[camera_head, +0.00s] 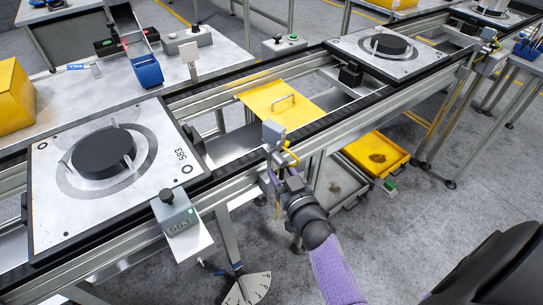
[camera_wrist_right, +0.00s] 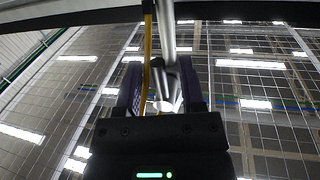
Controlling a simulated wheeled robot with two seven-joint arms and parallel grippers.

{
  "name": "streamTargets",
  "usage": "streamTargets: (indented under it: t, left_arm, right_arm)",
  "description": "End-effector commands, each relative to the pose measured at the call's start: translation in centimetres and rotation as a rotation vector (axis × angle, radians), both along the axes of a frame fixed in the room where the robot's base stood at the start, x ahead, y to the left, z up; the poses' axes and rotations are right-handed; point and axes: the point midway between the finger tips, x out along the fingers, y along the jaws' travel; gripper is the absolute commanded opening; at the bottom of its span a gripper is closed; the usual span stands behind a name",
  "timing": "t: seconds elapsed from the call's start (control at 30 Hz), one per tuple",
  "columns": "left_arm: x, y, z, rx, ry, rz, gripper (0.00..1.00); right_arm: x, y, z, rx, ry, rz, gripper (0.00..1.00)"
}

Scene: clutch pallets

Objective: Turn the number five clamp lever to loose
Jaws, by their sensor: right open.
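My right gripper (camera_head: 277,176) is at the front rail of the conveyor, just below a small grey box (camera_head: 273,133) with a yellow cable. In the right wrist view the two purple fingers of this gripper (camera_wrist_right: 160,88) are apart. A metal rod (camera_wrist_right: 168,35) and the yellow cable (camera_wrist_right: 148,45) run between or just beyond them; I cannot tell whether they touch. The number five clamp lever cannot be made out for certain; no number is readable near the gripper. My left gripper is not in view.
A pallet (camera_head: 60,222) with a black disc sits on the conveyor at left, another pallet (camera_head: 345,48) farther back. A yellow plate (camera_head: 265,97) with a handle lies between. A yellow tray (camera_head: 397,142) is below right.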

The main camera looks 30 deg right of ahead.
Motion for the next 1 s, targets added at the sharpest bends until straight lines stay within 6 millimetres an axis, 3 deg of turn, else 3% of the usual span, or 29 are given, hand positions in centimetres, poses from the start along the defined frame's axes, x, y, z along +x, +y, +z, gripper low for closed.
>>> streamTargets:
  t: [0.3, 0.53, 1.0]
  left_arm:
    - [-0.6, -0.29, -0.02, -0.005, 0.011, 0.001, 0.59]
    - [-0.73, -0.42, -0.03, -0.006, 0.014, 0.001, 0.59]
    - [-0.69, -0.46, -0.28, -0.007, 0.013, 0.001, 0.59]
  right_arm:
    - [-0.05, 0.01, -0.02, 0.001, 0.001, -0.001, 0.48]
    - [-0.04, 0.0, -0.03, 0.001, 0.001, -0.001, 0.0]
    - [-0.04, -0.13, -0.11, -0.034, -0.001, -0.001, 0.0]
